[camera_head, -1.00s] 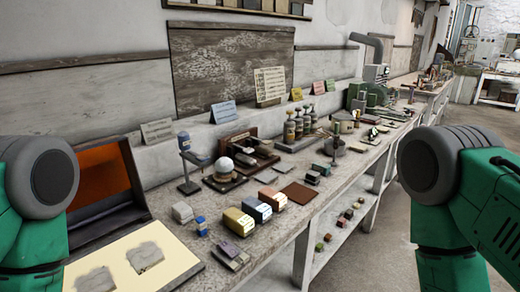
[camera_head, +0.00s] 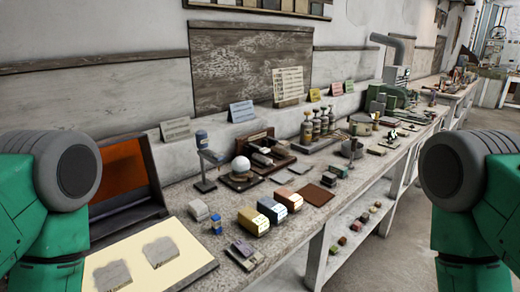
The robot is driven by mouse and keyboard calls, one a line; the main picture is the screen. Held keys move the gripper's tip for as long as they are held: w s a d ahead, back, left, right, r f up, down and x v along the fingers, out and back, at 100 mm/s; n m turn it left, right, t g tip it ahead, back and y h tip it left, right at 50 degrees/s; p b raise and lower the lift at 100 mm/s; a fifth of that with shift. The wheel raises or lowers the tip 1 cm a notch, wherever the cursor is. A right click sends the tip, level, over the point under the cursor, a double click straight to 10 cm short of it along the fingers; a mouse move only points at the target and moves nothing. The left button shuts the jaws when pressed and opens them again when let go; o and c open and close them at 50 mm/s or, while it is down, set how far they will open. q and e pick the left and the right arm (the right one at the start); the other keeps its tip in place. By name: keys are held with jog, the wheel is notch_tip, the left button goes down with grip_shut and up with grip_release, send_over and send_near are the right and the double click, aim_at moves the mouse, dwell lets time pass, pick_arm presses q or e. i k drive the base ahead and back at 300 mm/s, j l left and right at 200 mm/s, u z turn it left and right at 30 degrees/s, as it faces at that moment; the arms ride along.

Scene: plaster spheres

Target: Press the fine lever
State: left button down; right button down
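A white plaster sphere (camera_head: 241,168) sits on a dark square base on the workbench (camera_head: 180,194), near the middle of the view. Just left of it stands a small upright device (camera_head: 203,160) with a blue top and a dark foot. I cannot single out the fine lever at this size. My two green arms with grey round joints show at the left and right edges. Neither gripper is in the picture, so I cannot see what either holds.
An orange-lined open case (camera_head: 125,173) and a cream board (camera_head: 190,262) are at left. Bottles (camera_head: 307,130) stand farther back. Floor at right is clear.

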aim_at(264, 151)
jog(key=k, duration=0.5)
jog(key=i+l+u, duration=0.1)
jog(key=u, duration=0.85)
jog(key=l+u, duration=0.45)
jog(key=l, duration=0.7)
jog(key=l+u, duration=0.5)
jog(key=l, duration=0.65)
jog(key=k, duration=0.05)
